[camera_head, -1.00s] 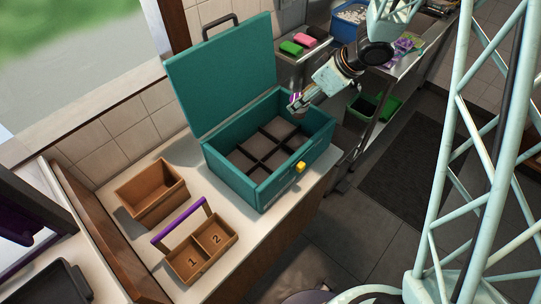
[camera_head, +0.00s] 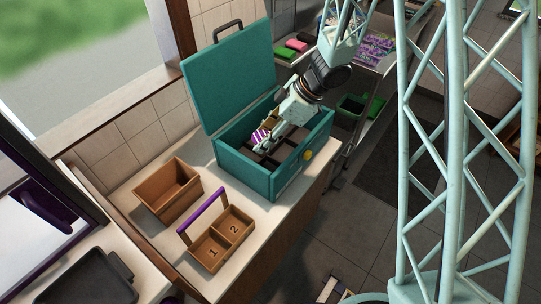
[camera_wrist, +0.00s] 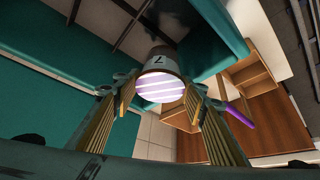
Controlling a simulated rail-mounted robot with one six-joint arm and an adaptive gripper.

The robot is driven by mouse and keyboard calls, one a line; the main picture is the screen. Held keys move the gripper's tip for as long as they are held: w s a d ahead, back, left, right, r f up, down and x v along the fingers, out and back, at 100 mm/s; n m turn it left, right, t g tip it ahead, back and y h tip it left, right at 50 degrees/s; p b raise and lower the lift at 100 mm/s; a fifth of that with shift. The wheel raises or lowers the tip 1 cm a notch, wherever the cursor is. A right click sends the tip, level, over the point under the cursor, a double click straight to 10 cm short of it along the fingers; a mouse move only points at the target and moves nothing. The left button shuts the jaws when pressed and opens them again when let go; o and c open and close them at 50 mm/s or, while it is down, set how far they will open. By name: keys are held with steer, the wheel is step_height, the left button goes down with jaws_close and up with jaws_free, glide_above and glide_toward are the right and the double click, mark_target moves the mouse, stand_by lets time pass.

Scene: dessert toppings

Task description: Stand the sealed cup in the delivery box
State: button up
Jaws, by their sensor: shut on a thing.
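My gripper (camera_head: 272,141) is shut on the sealed cup (camera_head: 260,138), which has a purple-and-white striped lid. In the wrist view the cup (camera_wrist: 158,66) sits between my two fingers (camera_wrist: 160,94), striped lid towards the camera, with a dark mark on its grey side. The teal delivery box (camera_head: 247,180) stands open on the counter, its lid raised at the back. Dark dividers split its floor into several compartments. The cup is tilted and over the left part of the box opening. I cannot tell how far it is above the floor; my gripper hides part of the compartments.
A brown open box (camera_head: 169,205) and a wooden two-slot carrier (camera_head: 221,264) marked 1 and 2, with a purple handle, stand left of the delivery box. The raised lid (camera_head: 230,80) bounds the back. A yellow latch (camera_head: 308,155) is on the front.

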steer(key=shift+a, duration=0.1)
steer(key=shift+f, duration=0.1)
stand_by(0.3)
steer(key=shift+f+b, duration=1)
steer(key=shift+f, duration=2)
steer(key=shift+f+b, duration=0.6)
steer(key=shift+f, duration=1.3)
steer(key=shift+f, duration=0.6)
steer(key=o, duration=0.7)
steer(key=shift+r, duration=0.15)
